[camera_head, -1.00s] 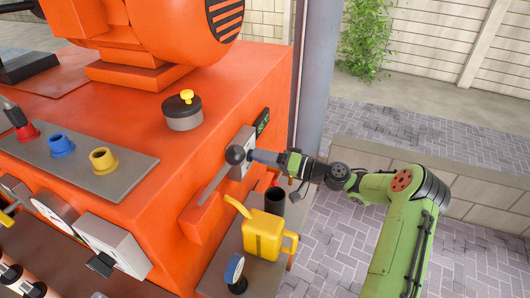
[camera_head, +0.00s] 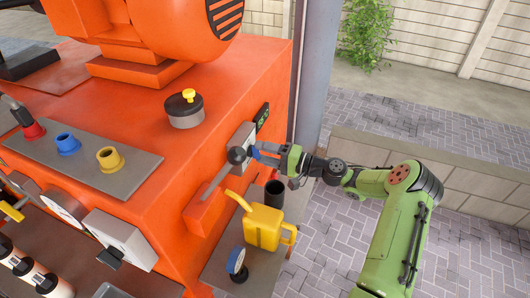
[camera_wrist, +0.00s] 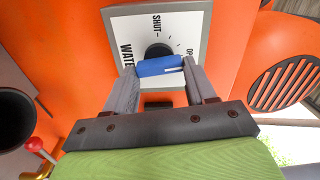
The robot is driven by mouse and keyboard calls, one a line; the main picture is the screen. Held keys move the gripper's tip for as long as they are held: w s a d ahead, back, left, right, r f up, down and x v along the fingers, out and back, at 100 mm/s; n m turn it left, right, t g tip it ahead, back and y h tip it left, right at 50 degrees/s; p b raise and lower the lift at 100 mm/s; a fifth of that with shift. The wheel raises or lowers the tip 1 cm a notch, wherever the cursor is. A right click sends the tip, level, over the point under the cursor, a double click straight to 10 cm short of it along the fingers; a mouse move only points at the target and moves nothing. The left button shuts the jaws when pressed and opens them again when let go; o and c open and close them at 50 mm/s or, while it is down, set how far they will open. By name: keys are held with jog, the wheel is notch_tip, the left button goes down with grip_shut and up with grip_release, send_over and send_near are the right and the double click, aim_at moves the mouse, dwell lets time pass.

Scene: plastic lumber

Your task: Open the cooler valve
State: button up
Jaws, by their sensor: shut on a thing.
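The cooler valve is a blue handle (camera_wrist: 160,66) on a dark round hub in the wrist view. It sits in front of a white and grey plate (camera_wrist: 130,35) printed with "SHUT", "WATER" and a partly hidden word beginning "OP". My gripper (camera_wrist: 162,72) is shut on the blue handle, one grey finger at each end. In the head view my gripper (camera_head: 264,152) reaches the small grey plate (camera_head: 243,135) on the orange machine's side, and a bit of blue shows there. The handle's far side is hidden.
A dark ball-ended lever (camera_head: 238,155) stands close left of my gripper. A grey post (camera_head: 318,70) rises behind.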

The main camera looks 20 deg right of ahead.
jog(key=o, duration=1)
jog(key=shift+o, duration=0.2)
jog(key=v, duration=1.5)
jog(key=shift+s+d, duration=0.25)
jog(key=shift+d, duration=0.1)
